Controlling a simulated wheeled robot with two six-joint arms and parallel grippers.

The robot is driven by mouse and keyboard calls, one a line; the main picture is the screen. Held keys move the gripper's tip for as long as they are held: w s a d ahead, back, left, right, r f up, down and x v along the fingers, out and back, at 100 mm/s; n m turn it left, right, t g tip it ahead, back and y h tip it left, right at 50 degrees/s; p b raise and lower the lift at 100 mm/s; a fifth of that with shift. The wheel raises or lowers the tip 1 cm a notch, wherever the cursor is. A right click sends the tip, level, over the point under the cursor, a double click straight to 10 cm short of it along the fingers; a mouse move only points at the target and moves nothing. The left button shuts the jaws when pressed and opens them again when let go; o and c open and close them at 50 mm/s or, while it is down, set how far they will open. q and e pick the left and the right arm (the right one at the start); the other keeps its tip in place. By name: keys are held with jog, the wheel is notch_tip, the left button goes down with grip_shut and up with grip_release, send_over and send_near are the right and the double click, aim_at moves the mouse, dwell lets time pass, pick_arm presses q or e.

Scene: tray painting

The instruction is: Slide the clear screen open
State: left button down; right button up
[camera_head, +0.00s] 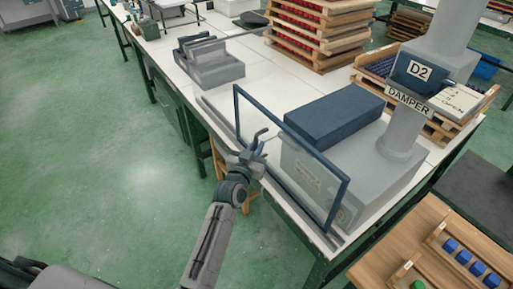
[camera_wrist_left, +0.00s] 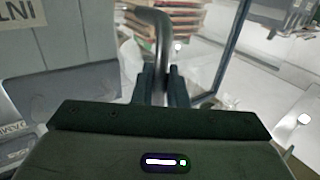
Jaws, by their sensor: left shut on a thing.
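The clear screen is a see-through pane in a dark blue frame (camera_head: 290,125), upright along the near edge of the white bench. It stands in front of a grey machine box, and its left end reaches past the box. In the left wrist view its frame (camera_wrist_left: 228,50) runs down the right of centre. My left gripper (camera_head: 258,145) is at the screen's near face, around its middle. In the wrist view, its fingers (camera_wrist_left: 163,85) are closed around a curved metal handle (camera_wrist_left: 162,35). The handle's lower part is hidden by the fingers. My right gripper is not in view.
A pale rail (camera_head: 215,112) runs along the bench edge under the screen and on to the left. A dark blue block (camera_head: 335,118) lies on the machine box. Grey fixtures (camera_head: 210,65) stand farther left. A wooden tray with blue cubes (camera_head: 465,258) is at lower right.

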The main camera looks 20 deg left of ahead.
pick_arm(q)
jog(key=c, duration=1.5)
grip_release()
jog(key=shift+c, duration=0.2)
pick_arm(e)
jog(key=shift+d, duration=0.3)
pick_arm(q)
jog(key=shift+s, duration=0.1)
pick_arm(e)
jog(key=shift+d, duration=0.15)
